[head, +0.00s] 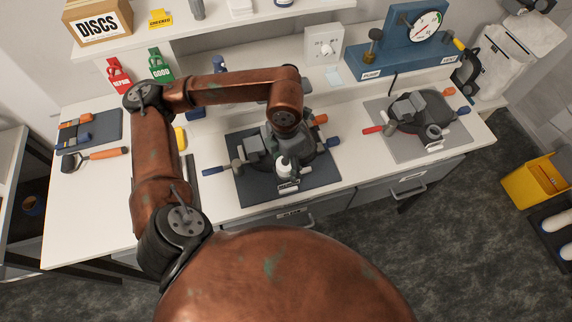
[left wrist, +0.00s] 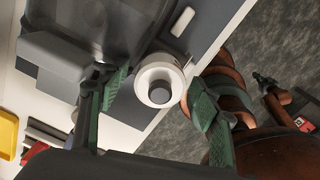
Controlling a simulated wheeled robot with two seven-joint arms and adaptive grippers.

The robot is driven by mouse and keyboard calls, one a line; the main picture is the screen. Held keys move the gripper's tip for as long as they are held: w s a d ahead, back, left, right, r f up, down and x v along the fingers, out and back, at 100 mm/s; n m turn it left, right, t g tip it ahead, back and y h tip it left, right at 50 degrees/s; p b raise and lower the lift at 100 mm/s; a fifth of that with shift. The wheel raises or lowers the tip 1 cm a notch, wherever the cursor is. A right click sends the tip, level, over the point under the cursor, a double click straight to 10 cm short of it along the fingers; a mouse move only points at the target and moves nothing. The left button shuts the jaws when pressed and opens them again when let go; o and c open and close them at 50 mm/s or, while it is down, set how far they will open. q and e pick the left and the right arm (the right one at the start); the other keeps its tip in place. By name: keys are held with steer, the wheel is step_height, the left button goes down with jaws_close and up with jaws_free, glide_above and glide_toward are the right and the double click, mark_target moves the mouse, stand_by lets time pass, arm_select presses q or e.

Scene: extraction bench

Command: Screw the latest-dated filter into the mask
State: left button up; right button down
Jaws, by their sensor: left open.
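A dark mask (head: 305,150) lies in a holder on the dark blue mat (head: 320,183), with part of it hidden under my left arm. My left gripper (head: 286,150) is over its near side, mostly hidden by the wrist. In the left wrist view its green-padded fingers (left wrist: 160,88) stand apart, one on each side of a round white part with a grey centre (left wrist: 160,80), apparently a filter or its port. The mask's dark body (left wrist: 90,28) is just beside it. I cannot tell whether the white part is seated in the mask. No date is readable. My right gripper is not visible.
A second dark mask (head: 415,112) lies on a grey mat (head: 380,112) at the right. A blue gauge stand (head: 408,45) is behind it. Red (head: 118,76) and green (head: 160,66) tags stand at the back left. The bench's left front is mostly clear.

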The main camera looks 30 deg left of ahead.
arm_select(q)
steer(key=n+p, duration=0.1)
steer(key=n, duration=0.6)
steer(key=shift+r, duration=0.1)
steer(key=n+p, duration=0.2)
steer(key=n, duration=0.4)
steer(key=n+p, duration=0.2)
steer(key=n, duration=0.3)
steer(key=shift+n, duration=0.3)
steer(key=n+p, duration=0.2)
steer(key=n, duration=0.4)
steer(key=shift+c, duration=0.3)
